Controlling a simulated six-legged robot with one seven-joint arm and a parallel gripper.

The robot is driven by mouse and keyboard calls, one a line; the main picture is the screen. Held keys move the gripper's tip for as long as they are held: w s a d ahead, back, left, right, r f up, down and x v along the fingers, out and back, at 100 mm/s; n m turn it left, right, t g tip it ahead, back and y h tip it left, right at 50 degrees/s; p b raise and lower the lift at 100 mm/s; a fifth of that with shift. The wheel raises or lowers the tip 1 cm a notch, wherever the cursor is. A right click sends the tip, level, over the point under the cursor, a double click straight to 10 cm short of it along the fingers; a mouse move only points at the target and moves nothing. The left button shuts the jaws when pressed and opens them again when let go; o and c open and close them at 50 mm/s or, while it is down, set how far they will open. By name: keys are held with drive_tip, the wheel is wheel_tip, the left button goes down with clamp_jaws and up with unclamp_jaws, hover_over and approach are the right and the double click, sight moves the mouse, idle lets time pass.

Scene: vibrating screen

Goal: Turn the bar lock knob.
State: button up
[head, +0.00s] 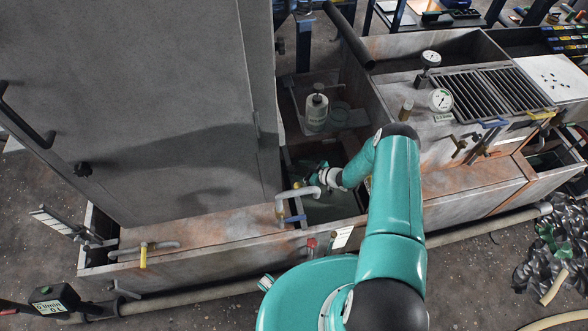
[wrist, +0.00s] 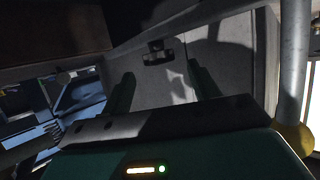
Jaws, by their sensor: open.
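A dark knob (wrist: 157,52) with a wide cross-bar shows in the wrist view on a grey panel, beyond my fingers and roughly between them. A black knob (head: 83,169) also shows on the front of the large grey cabinet in the head view; I cannot tell if it is the same one. My gripper (head: 310,176) is at the end of my teal arm, right of the cabinet over the open tank bay, small and partly in shadow. In the wrist view my gripper (wrist: 160,88) has its two green fingers apart with nothing between them, short of the knob.
The grey cabinet (head: 140,90) fills the left. A white bottle (head: 316,110) stands behind my gripper. Gauges (head: 440,99) and grates (head: 490,92) lie right.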

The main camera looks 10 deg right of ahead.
sight(291, 168)
drive_tip(key=shift+x, duration=1.7)
drive_tip(key=c, duration=1)
drive_tip(key=shift+o, duration=0.2)
drive_tip(key=shift+s+m+t+h, duration=0.1)
drive_tip(key=shift+m+t+h, duration=0.4)
drive_tip(key=shift+m+h, duration=0.15)
drive_tip(key=o, duration=1)
drive_tip(key=shift+c, duration=0.2)
